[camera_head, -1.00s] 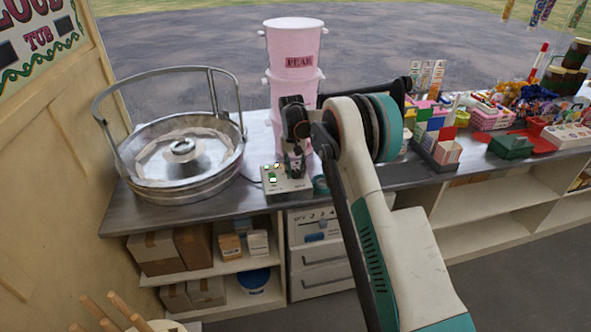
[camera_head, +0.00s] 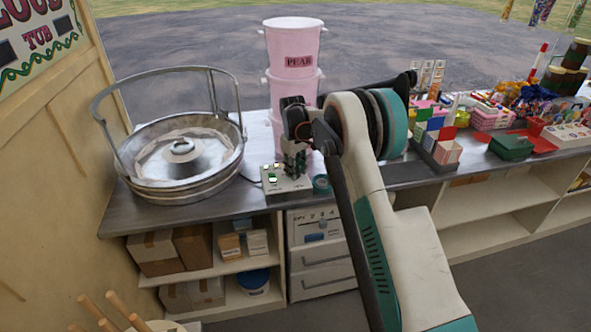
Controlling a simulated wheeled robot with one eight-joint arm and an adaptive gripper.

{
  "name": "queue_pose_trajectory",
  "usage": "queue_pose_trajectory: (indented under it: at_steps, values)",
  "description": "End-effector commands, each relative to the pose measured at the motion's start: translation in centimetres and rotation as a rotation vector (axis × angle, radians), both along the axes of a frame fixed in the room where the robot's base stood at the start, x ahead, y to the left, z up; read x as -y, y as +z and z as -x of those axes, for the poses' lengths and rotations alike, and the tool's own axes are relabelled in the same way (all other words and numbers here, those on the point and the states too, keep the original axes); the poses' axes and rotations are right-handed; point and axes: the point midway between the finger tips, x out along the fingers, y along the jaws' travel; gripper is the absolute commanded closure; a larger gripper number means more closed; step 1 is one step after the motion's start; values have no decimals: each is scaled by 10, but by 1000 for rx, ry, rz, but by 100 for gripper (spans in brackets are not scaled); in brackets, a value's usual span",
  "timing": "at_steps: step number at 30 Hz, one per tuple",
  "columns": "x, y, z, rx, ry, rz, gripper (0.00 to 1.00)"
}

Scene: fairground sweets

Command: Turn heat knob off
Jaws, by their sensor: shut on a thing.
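A small pale control box (camera_head: 284,187) with green-lit switches on its left side sits near the counter's front edge, right of the round metal candy floss machine (camera_head: 181,160). My gripper (camera_head: 293,173) points down onto the right part of the box. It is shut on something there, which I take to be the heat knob. The gripper hides the knob, so I cannot see its pointer or setting.
A stack of pink tubs (camera_head: 292,50) stands just behind my gripper. Coloured boxes (camera_head: 436,137) and a green box (camera_head: 510,146) fill the counter further right. Shelves with cardboard boxes (camera_head: 153,252) are below.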

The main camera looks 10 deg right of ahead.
Motion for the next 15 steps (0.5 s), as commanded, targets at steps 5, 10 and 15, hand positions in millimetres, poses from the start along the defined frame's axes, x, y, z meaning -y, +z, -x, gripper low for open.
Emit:
queue_pose_trajectory:
  at_steps: [5,10,15]
  values:
    - [0,0,0,0,53,0,94]
    - [0,0,0,0,74,0,94]
    - [0,0,0,0,78,0,94]
